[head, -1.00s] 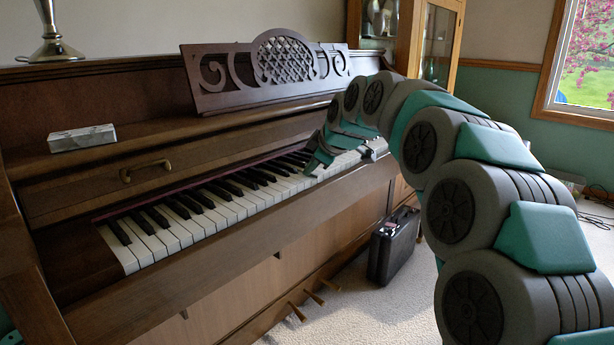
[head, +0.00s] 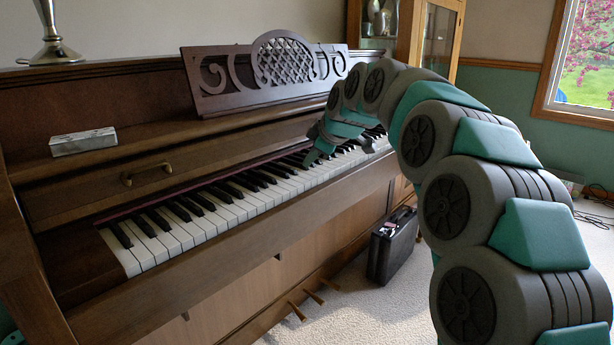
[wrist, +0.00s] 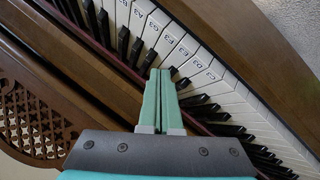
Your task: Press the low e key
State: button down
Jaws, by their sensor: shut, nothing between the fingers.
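The piano keyboard (head: 230,205) runs along the front of the brown upright piano, with white and black keys. My gripper (head: 309,161) is over the middle part of the keyboard in the head view. In the wrist view its two green fingers (wrist: 159,72) are together and empty, with their tips over the black keys near the back of the keyboard. I cannot tell whether they touch a key.
The fallboard and carved music stand (head: 275,72) rise behind the keys. A small silver box (head: 83,141) and a metal lamp base (head: 52,45) are on the piano at the left. A black case (head: 392,245) stands on the carpet. The left keys are clear.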

jog(key=shift+r+p, duration=0.75)
jog(key=shift+r, duration=1.3)
